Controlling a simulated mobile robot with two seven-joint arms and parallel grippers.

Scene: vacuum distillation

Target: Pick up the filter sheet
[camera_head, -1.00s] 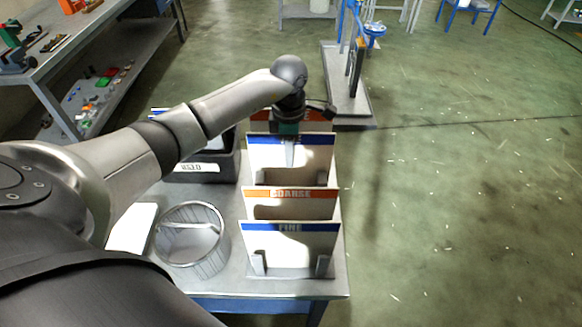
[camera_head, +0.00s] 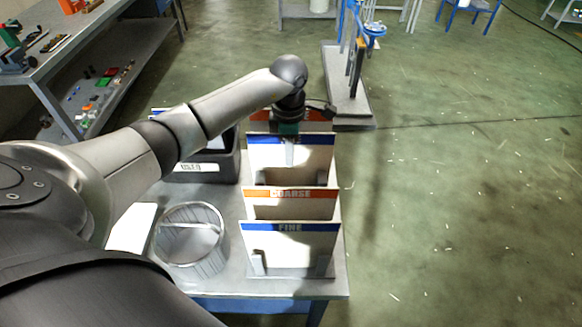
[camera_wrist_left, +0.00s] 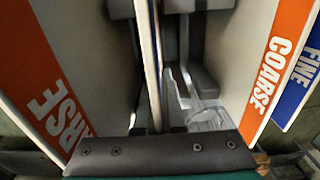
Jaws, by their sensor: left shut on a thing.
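Several filter sheets stand upright in a row of holders on the table. The blue-topped sheet (camera_head: 318,155) second from the back has my left gripper (camera_head: 289,150) over its top edge, with one finger in front of its face. The gripper is shut on this sheet, which shows nearly edge-on in the left wrist view (camera_wrist_left: 150,65). An orange-topped COARSE sheet (camera_head: 290,208) and a FINE sheet (camera_head: 290,245) stand in front of it. Another orange-topped sheet (camera_head: 318,115) stands behind, mostly hidden. My right gripper is out of view.
A dark bin (camera_head: 205,172) labelled USED and a round wire basket (camera_head: 190,240) stand left of the holders. A white sheet (camera_head: 131,228) lies at the table's left. Open floor (camera_head: 460,220) lies to the right. A shelf bench (camera_head: 110,40) stands at the far left.

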